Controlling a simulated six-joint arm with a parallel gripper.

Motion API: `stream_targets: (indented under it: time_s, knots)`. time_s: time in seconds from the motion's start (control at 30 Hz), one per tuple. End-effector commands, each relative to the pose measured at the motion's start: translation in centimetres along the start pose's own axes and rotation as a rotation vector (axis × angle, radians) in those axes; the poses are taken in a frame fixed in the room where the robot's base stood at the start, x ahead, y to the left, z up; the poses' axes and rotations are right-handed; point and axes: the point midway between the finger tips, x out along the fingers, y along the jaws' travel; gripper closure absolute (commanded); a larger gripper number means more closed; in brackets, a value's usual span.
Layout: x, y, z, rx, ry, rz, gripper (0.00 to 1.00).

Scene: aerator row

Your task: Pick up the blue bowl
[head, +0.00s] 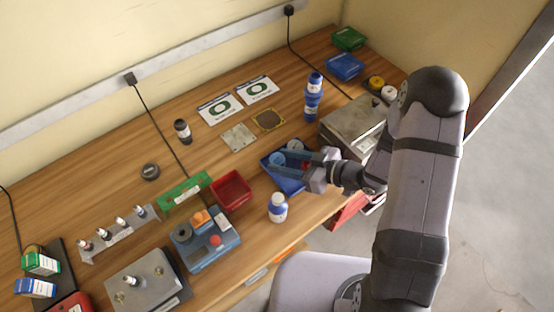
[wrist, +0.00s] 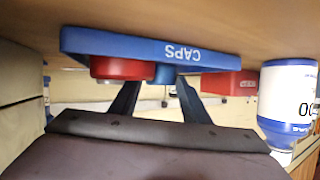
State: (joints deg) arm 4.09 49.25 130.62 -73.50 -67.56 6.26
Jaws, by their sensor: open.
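The blue bowl (head: 277,159) sits in the blue tray (head: 285,184) near the table's front edge, at the tray's left end. My gripper (head: 281,162) reaches in from the right over the tray, its two fingers apart, with the bowl close to the fingertips. In the wrist view the blue bowl (wrist: 164,74) shows between the fingers (wrist: 157,84), partly hidden behind a red round piece (wrist: 122,68). The tray wall marked "CAPS" (wrist: 150,46) appears upside down there. I cannot tell whether the fingers touch the bowl.
A grey-white round piece (head: 295,146) also lies in the tray. A red bin (head: 231,190) stands left of it and a white bottle with blue (head: 278,208) in front. A blue bottle stack (head: 313,97) stands behind, a metal scale (head: 352,122) to the right.

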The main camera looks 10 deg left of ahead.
Motion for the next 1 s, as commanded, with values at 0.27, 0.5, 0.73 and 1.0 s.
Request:
stream_targets:
  time_s: [0.27,0.5,0.73,1.0]
  knots:
    - [0.1,0.1,0.0,0.0,0.0,0.002,0.65]
    - [0.1,0.0,0.0,0.0,0.001,0.001,0.85]
    - [0.1,0.0,-0.1,-0.001,0.001,0.001,0.85]
    - [-0.4,0.0,-1.3,-0.003,0.002,0.001,0.85]
